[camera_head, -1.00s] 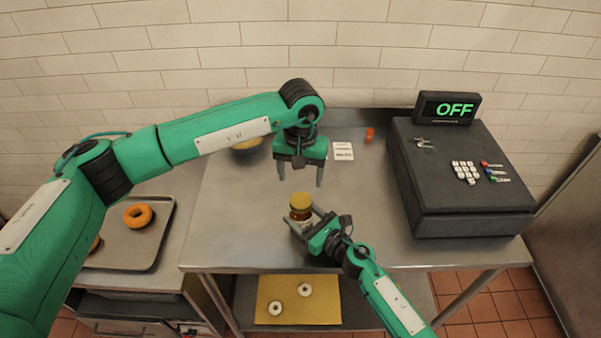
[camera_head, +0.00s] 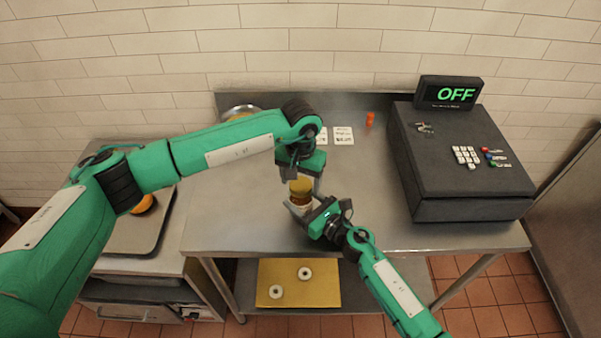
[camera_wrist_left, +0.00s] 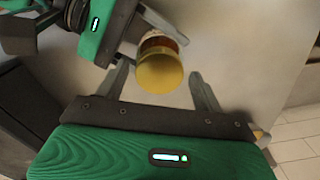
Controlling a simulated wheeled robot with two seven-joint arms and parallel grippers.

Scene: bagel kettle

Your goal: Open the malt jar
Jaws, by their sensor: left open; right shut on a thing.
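The malt jar (camera_head: 302,202) stands on the steel table, a small amber jar with a yellow lid (camera_head: 301,186). My right gripper (camera_head: 302,208) is shut on the jar's body from the front right. My left gripper (camera_head: 301,180) points down from above, open, with its fingers at either side of the lid. In the left wrist view the lid (camera_wrist_left: 160,72) lies between the open fingertips (camera_wrist_left: 158,82), with visible gaps to them. The jar's label is partly hidden by my right gripper.
A black cash register (camera_head: 465,170) with an OFF display stands at the right. A small orange bottle (camera_head: 370,119) and white cards (camera_head: 343,135) are at the back. A bowl (camera_head: 238,110) is partly behind my left arm. A tray (camera_head: 150,235) is at left; a yellow board (camera_head: 325,288) with ring-shaped bagels lies below.

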